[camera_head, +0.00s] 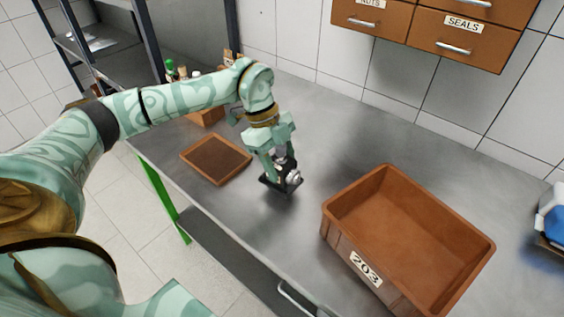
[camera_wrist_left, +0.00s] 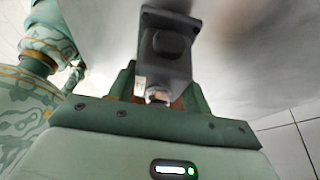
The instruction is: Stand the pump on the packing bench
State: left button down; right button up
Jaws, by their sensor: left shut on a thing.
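The pump (camera_head: 291,178) is a small dark unit with a silvery round part and a flat black base. My left gripper (camera_head: 279,158) points down from above and is shut on it. In the left wrist view the pump (camera_wrist_left: 166,48) shows as a dark grey block between the fingers (camera_wrist_left: 158,90). The pump is roughly upright over the grey metal bench (camera_head: 250,222). I cannot tell whether its base touches the bench top. My right gripper is not in view.
An orange-brown crate (camera_head: 341,242) labelled 203 stands to the right of the pump. A shallow brown tray (camera_head: 216,160) lies to the left. Bottles and a small box (camera_head: 207,115) stand behind the arm. Drawers (camera_head: 462,40) hang on the wall. Bench in front of the pump is clear.

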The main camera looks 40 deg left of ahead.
aim_at(281, 171)
pick_arm(q)
notch_tip(281, 171, down, 3)
jog(key=shift+r+b, duration=0.1)
jog(key=shift+b, duration=0.35)
jog(key=shift+w+f, duration=0.1)
jog(key=shift+f, duration=0.1)
jog(key=shift+r, duration=0.15)
jog(key=c, duration=0.6)
grip_release()
jog(key=shift+f, duration=0.2)
jog(key=shift+c, duration=0.2)
jog(key=p+v, duration=0.3)
jog(key=v, duration=0.9)
jog(key=shift+r, duration=0.2)
jog(key=shift+d, duration=0.1)
